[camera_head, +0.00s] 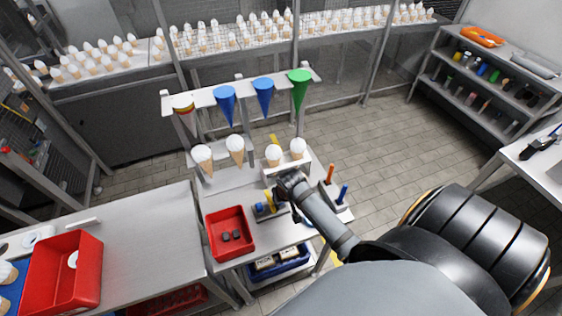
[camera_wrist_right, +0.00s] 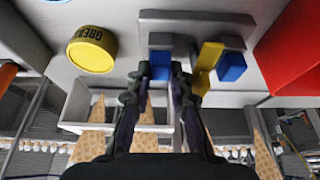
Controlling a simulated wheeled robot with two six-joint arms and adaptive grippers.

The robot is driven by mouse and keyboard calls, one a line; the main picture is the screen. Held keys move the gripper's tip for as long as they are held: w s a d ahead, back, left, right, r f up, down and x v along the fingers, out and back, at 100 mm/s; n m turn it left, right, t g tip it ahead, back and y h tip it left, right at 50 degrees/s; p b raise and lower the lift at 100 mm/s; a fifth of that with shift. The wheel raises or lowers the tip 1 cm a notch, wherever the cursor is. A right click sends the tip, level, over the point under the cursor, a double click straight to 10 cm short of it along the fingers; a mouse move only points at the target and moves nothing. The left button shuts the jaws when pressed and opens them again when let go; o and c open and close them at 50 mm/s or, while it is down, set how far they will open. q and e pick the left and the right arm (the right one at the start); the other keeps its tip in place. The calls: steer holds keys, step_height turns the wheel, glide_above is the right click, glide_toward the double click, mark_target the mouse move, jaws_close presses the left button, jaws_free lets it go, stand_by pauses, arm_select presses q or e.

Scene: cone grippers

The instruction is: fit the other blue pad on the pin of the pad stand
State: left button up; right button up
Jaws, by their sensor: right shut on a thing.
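The pad stand (camera_wrist_right: 197,27) is a grey block ahead of my fingers in the right wrist view. In the head view the stand (camera_head: 263,215) is partly hidden by my arm. A yellow upright piece (camera_wrist_right: 208,58) is at the stand, with one blue pad (camera_wrist_right: 232,66) beside it; that pad (camera_head: 259,207) also shows in the head view. My right gripper (camera_wrist_right: 160,78) is shut on another blue pad (camera_wrist_right: 160,65), close in front of the stand. I cannot tell whether this pad touches the stand or its pin. My left gripper is not in view.
A red tray (camera_head: 212,243) with dark pucks stands beside the stand. A white holder (camera_wrist_right: 76,104) with cones is near my fingers. An orange (camera_head: 331,172) and a blue upright tool (camera_head: 343,193) stand at the bench's right.

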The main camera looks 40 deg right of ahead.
steer(key=o, duration=0.9)
steer(key=shift+d, duration=0.1)
steer(key=shift+o, duration=1.5)
steer(key=shift+r, duration=0.15)
steer(key=shift+w+a+r+p, duration=0.1)
steer(key=shift+a+r+p, duration=0.1)
steer(key=shift+r+p, duration=0.95)
steer(key=shift+r+b, duration=0.35)
steer(key=shift+b, duration=0.05)
steer(key=shift+r, duration=0.9)
steer(key=shift+d, duration=0.1)
